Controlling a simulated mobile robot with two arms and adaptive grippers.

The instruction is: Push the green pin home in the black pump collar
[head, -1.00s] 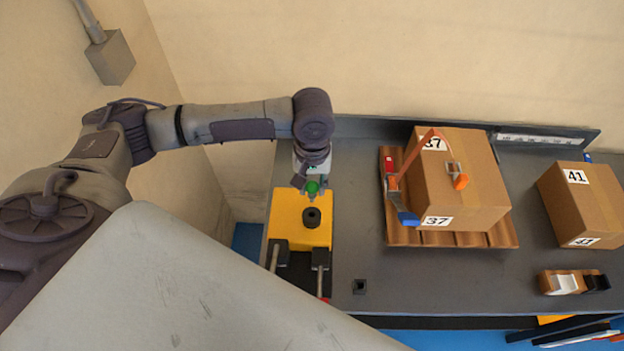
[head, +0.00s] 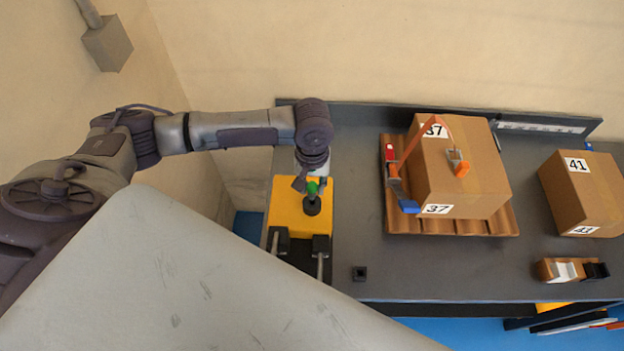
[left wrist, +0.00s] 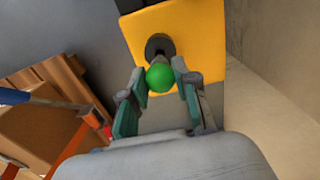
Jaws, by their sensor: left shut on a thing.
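The green pin (head: 312,188) has a round green head and a grey shaft, which shows in the left wrist view (left wrist: 160,77). My left gripper (left wrist: 160,88) is shut on it, one finger on each side of the head. The black pump collar (head: 312,208) stands on the yellow block (head: 288,215); it also shows in the left wrist view (left wrist: 160,42). The shaft lines up with the collar and its far end meets the collar's mouth. The head stands clear of the collar. How deep the shaft sits, I cannot tell. My right gripper is out of view.
Two black-ended levers (head: 320,245) stand at the block's front.

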